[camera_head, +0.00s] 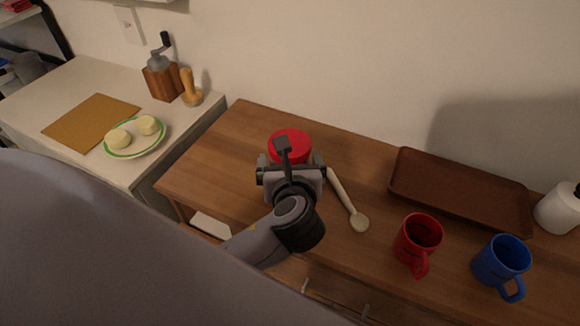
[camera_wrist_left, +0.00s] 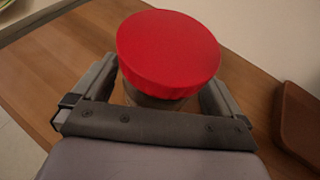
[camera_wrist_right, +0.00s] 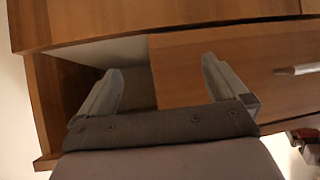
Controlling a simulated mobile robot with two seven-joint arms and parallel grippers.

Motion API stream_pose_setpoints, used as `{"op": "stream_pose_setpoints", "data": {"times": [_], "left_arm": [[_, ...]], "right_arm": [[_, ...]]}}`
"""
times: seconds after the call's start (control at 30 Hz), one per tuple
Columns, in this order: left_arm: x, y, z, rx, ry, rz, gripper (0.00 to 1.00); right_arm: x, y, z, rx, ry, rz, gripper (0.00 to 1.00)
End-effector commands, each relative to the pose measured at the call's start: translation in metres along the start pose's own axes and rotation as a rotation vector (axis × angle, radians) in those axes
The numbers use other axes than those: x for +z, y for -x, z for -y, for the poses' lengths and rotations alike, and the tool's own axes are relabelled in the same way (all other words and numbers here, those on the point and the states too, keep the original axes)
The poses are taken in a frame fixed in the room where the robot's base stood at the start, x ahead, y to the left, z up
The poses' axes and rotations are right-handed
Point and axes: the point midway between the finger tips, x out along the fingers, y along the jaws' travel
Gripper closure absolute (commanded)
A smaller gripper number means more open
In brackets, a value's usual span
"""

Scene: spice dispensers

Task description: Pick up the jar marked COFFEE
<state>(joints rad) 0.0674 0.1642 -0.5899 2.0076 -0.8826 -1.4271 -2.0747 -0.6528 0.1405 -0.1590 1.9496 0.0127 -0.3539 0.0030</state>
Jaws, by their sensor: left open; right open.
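A jar with a red lid (camera_head: 290,143) stands on the wooden counter (camera_head: 230,140). Its red lid also fills the upper middle of the left wrist view (camera_wrist_left: 168,50). No label on the jar is visible, so I cannot read whether it says COFFEE. My left gripper (camera_head: 290,160) is open, with one finger on each side of the jar below the lid. Its body hides most of the jar in the head view. I cannot tell whether the fingers touch the jar. My right gripper (camera_wrist_right: 162,68) is open and empty, in front of wooden drawers.
A wooden spoon (camera_head: 347,200) lies just right of the jar. A brown tray (camera_head: 460,192), a red mug (camera_head: 418,240) and a blue mug (camera_head: 502,262) are farther right. A plate (camera_head: 135,148) and a grinder (camera_head: 161,80) stand on the left counter. A drawer (camera_wrist_right: 230,65) shows ahead of my right gripper.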

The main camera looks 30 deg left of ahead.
Motion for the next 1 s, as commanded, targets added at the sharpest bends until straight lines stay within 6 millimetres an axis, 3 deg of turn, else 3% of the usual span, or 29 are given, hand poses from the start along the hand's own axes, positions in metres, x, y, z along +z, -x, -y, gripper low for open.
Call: {"op": "stream_pose_setpoints", "data": {"times": [0.13, 0.37, 0.57, 1.0], "left_arm": [[0.001, -0.012, 0.000, -0.001, 0.002, 0.000, 0.00], [0.000, -0.013, 0.000, -0.001, 0.002, 0.000, 0.00], [0.000, -0.013, 0.000, -0.001, 0.002, 0.000, 0.65], [0.012, -0.009, 0.001, -0.001, 0.006, 0.006, 0.65]], "right_arm": [[-0.001, 0.000, 0.000, 0.000, 0.000, 0.000, 0.00], [-0.001, 0.000, 0.000, 0.000, 0.000, 0.000, 0.00], [-0.001, 0.000, 0.000, 0.000, 0.000, -0.002, 0.00], [-0.002, -0.001, 0.000, 0.000, 0.000, -0.003, 0.00]]}}
